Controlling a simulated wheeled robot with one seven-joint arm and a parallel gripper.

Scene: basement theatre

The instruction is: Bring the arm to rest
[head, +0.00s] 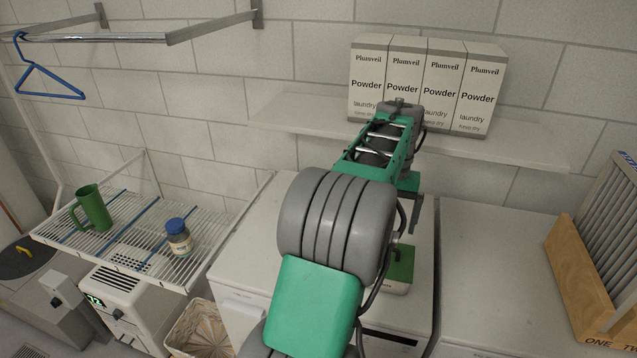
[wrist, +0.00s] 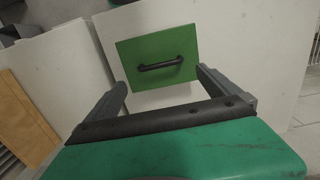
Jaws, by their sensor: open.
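My arm reaches up and forward in the head view, over the white machine tops. My gripper (head: 414,205) hangs at its far end, mostly hidden behind the arm. In the wrist view my gripper (wrist: 163,84) is open and empty, with its two dark fingers spread apart. Beyond the fingers is a green-topped box (wrist: 128,52) with a dark handle. The box (head: 401,265) sits on a white top in the head view, partly hidden by my arm. The fingers look apart from it.
Several Plumveil powder boxes (head: 368,78) stand on the wall shelf (head: 275,118) close behind my arm. A wire rack (head: 140,218) at left holds a green mug (head: 96,208) and a blue-lidded jar (head: 179,240). A wooden-framed ribbed board (head: 570,270) stands at right.

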